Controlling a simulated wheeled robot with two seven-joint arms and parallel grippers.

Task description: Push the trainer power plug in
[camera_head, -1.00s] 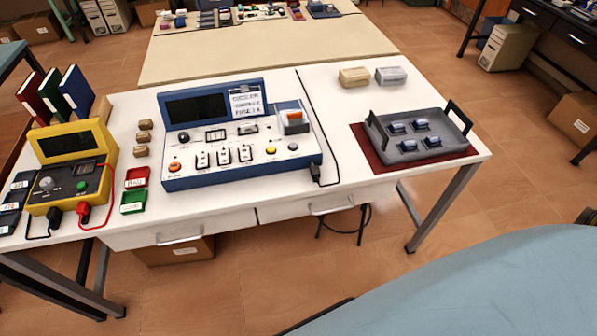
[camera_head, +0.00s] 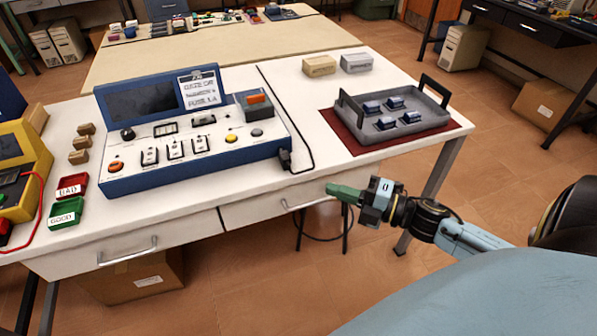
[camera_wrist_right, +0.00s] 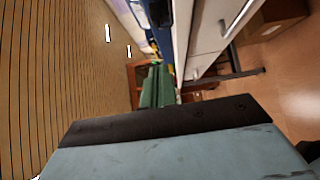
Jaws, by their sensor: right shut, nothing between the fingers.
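I cannot tell how deep the plug sits. My right gripper (camera_head: 333,191), with green fingers, is shut and empty in front of the table edge, to the right of the plug and apart from it. The green fingers (camera_wrist_right: 157,88) also show in the right wrist view, pointing toward the table. My left gripper is not in view.
A grey tray (camera_head: 350,104) with several small blue parts sits on a dark red mat at the right. Two small blocks (camera_head: 319,66) lie behind it. Red (camera_head: 72,186) and green (camera_head: 66,213) bins stand left of the trainer. The table is clear between plug and mat.

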